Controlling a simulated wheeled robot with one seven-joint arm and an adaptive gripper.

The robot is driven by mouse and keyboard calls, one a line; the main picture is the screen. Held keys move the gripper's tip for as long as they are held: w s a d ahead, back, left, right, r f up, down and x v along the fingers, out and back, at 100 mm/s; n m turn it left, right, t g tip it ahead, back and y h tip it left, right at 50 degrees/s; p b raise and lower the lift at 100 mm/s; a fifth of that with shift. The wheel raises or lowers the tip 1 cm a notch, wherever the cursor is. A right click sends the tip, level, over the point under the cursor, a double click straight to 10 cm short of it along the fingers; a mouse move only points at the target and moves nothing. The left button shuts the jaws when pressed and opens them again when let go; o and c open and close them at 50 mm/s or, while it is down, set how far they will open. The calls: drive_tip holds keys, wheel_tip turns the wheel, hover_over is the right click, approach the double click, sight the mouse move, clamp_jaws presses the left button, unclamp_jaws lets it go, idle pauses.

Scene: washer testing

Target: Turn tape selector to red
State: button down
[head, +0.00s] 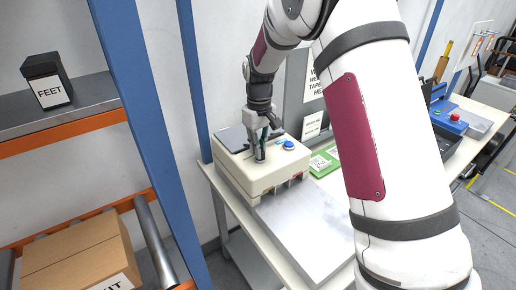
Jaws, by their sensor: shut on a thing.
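The tape machine, a cream box (258,177) with a dark grey panel on its top left, stands on the table. My gripper (260,158) points straight down at the middle of its top. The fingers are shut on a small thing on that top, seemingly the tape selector. The fingers hide most of it, so I cannot tell which way it points or any color marks. A blue button (289,145) sits on the top just right of my gripper. Small red and dark openings show low on the machine's front right side.
A bare metal plate (310,222) lies in front of the machine. A green card (322,163) lies right of it. A blue post (150,130) and shelves with a black FEET box (47,81) and a cardboard box (82,258) stand left. A red button (454,117) is far right.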

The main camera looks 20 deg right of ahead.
drive_tip(key=m, duration=0.4)
drive_tip(key=shift+d+m+b, duration=0.1)
drive_tip(key=shift+m+b, duration=0.2)
drive_tip(key=shift+b, duration=0.05)
drive_tip(key=m, duration=0.4)
drive_tip(key=shift+d+m, duration=0.1)
drive_tip(key=shift+m, duration=0.2)
drive_tip(key=c, duration=1.7)
unclamp_jaws()
drive_tip(key=shift+o, duration=0.2)
